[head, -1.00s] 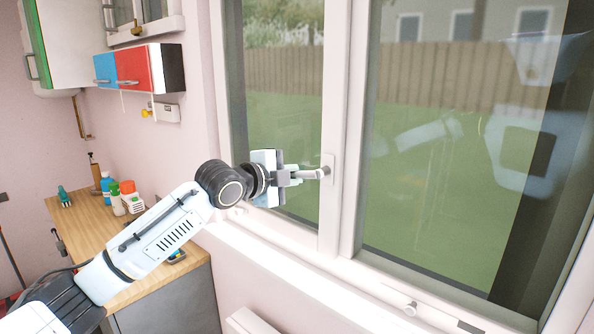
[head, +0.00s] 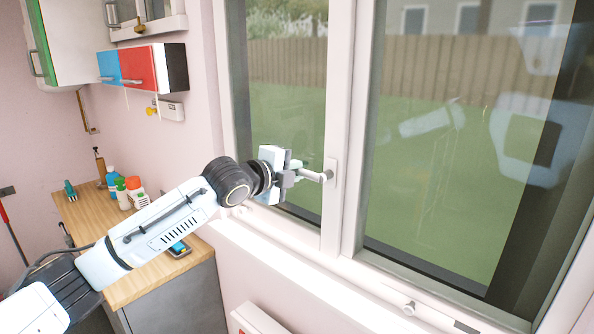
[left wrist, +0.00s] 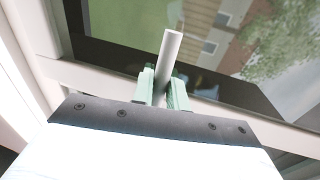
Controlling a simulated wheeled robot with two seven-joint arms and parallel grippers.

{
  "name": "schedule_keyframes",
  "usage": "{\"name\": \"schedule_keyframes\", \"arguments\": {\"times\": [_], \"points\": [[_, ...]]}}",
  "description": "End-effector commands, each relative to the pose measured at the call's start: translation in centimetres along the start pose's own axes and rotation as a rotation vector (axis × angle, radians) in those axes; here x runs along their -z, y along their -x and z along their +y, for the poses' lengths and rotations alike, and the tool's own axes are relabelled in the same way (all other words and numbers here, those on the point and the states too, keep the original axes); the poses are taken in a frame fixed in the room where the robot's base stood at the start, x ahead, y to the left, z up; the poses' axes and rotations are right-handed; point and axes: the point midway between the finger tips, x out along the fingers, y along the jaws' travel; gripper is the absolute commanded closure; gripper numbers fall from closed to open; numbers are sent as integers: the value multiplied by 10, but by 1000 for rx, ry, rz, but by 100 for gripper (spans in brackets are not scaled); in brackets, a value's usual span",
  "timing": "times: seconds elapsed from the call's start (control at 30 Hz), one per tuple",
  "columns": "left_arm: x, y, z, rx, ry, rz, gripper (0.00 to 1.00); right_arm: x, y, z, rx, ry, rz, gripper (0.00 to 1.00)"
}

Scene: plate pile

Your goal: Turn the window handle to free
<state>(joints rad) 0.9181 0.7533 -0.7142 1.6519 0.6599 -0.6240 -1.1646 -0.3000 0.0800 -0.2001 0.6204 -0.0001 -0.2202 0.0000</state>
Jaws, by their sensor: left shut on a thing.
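The window handle (head: 315,175) is a light grey lever on the middle frame of the window (head: 342,120). It points left, roughly level, from its mount. My left gripper (head: 297,176) is at the lever from the left side. In the left wrist view the pale green fingers (left wrist: 164,88) are shut on the handle (left wrist: 170,52), one on each side, and its free end sticks out past them. The window sash looks shut. My right gripper is not in view.
A wooden counter (head: 88,232) with bottles (head: 122,190) stands at the left. Blue and red cabinets (head: 135,68) hang above it. The white sill (head: 270,255) runs below the window. The space in front of the right pane is clear.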

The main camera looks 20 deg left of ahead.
Motion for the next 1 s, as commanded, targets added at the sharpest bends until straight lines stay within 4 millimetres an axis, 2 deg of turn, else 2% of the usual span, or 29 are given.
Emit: {"name": "schedule_keyframes", "arguments": {"times": [0.03,0.07,0.2,0.47,0.63,0.77,1.0], "points": [[0,0,-1,3,-4,0,100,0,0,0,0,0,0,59],[0,0,-1,3,-4,0,82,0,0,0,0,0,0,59],[0,0,-1,3,-2,1,66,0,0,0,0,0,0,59],[0,0,-1,1,0,0,66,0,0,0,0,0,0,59],[0,10,0,1,0,0,66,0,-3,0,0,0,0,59],[0,29,1,2,-4,-1,66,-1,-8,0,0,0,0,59],[0,80,2,1,-5,-1,66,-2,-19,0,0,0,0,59]]}}
